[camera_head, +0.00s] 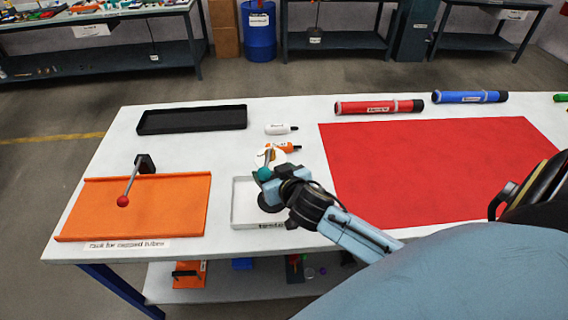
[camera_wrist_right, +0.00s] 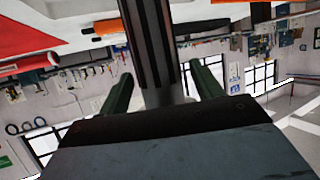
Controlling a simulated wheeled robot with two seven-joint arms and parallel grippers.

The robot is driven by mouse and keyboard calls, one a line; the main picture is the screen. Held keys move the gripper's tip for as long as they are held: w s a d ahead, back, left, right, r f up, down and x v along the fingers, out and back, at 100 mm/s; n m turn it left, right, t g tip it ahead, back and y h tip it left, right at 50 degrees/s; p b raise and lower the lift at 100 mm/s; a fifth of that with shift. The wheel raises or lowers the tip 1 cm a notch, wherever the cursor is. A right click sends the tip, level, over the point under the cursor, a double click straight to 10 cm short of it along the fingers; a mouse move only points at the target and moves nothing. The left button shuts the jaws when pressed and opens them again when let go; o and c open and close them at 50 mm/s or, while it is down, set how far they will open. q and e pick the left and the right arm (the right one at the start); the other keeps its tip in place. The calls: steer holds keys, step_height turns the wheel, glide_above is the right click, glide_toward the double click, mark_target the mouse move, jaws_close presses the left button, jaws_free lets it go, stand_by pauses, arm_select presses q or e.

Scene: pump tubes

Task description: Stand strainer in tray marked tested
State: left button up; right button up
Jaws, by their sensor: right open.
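The white tray (camera_head: 240,216) with a front label that seems to read "tested" lies near the table's front edge. A dark strainer (camera_head: 271,205) appears to stand in it, its round base showing low beside my right gripper (camera_head: 277,188). In the right wrist view, a black ribbed upright body, likely the strainer (camera_wrist_right: 150,40), sits between the two dark green fingers of my right gripper (camera_wrist_right: 158,82). The fingers are open, with gaps at both sides. The gripper hides much of the strainer in the head view. My left gripper is not in view.
A teal knob (camera_head: 263,174) with a grey rod shows just behind the gripper. White (camera_head: 281,129) and orange (camera_head: 285,147) small items lie farther back. An orange tray (camera_head: 180,210) is left, a black tray (camera_head: 192,120) behind, a red mat (camera_head: 440,165) right.

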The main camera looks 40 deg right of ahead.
steer(key=v, duration=1.1)
steer(key=shift+f, duration=0.1)
steer(key=s+a+f+n+g+y, duration=0.1)
steer(key=s+a+f+n+g, duration=0.15)
steer(key=s+g, duration=0.4)
steer(key=s+a+f+n+g+y, duration=0.1)
steer(key=s+a+f+g, duration=0.25)
steer(key=s, duration=0.55)
step_height(320, 180, down, 28)
steer(key=s+g+b, duration=0.1)
steer(key=s, duration=0.1)
steer(key=s+d+f+g+b, duration=0.1)
steer(key=s+d+f, duration=0.2)
steer(key=s+f, duration=1.1)
steer(key=shift+s+f+n, duration=0.3)
steer(key=shift+s+n, duration=0.05)
steer(key=shift+s, duration=0.2)
steer(key=shift+d, duration=0.1)
